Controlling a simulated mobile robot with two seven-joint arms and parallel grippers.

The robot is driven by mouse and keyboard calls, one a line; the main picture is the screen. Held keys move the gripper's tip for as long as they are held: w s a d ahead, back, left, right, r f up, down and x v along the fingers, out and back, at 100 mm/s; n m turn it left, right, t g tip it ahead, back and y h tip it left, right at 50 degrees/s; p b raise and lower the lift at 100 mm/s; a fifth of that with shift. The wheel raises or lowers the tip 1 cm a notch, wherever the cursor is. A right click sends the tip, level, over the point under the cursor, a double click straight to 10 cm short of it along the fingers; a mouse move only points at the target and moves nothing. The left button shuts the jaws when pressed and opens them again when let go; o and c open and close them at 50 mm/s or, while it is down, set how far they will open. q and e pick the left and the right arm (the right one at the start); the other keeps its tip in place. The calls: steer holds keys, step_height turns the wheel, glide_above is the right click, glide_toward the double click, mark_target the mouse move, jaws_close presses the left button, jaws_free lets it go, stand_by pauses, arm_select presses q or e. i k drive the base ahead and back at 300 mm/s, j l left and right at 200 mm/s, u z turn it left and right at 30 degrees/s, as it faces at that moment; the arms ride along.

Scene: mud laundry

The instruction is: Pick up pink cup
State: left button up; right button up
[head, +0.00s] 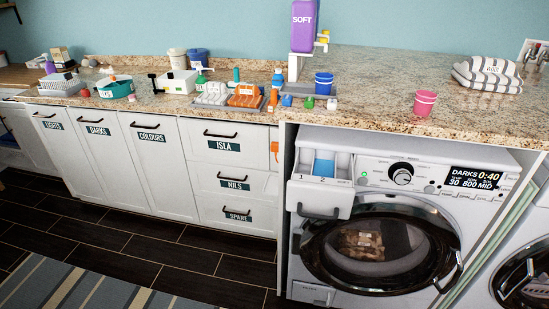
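A pink cup (425,102) stands upright on the speckled stone counter (380,90), near its front edge and above the washing machine. Nothing touches it. Neither of my grippers shows in the head view.
A blue cup (324,83) stands left of the pink one, beside a stand with a purple SOFT bottle (303,25). Folded striped towels (487,74) lie to the right. Small coloured items crowd the counter leftward. The washing machine (385,215) below has its detergent drawer (320,197) pulled out.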

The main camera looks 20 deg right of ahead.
mark_target(424, 101)
steer(key=z, duration=1.55)
steer(key=i+l, duration=0.15)
steer(key=l, duration=0.2)
steer(key=i+l, duration=0.15)
steer(key=l, duration=0.15)
steer(key=i+l, duration=0.15)
steer(key=l, duration=0.2)
